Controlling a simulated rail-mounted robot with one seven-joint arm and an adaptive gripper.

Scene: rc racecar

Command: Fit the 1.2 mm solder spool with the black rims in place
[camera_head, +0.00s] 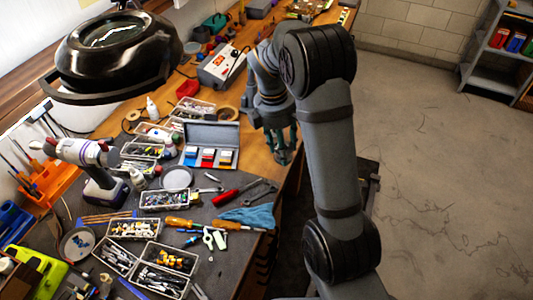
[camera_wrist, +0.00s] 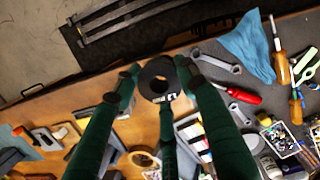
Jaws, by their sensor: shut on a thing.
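My gripper (camera_wrist: 159,76) has green fingers and is shut on a solder spool (camera_wrist: 148,82) with black rims. In the wrist view the spool sits between the fingertips, one flat face toward the camera, with a pale label at its lower edge. It is over the bench's front edge, with the floor beyond. In the head view my gripper (camera_head: 284,148) hangs at the right edge of the bench, right of the open grey case. The spool cannot be made out there. I cannot make out a seat for the spool in either view.
The crowded bench (camera_head: 255,150) holds several clear parts boxes, a grey case (camera_head: 210,141) with coloured packs, a red screwdriver (camera_head: 225,197), wrenches (camera_head: 262,190) and a blue cloth (camera_head: 250,215). A tape roll (camera_head: 228,114) lies left of my gripper. A lamp (camera_head: 115,45) overhangs the left side.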

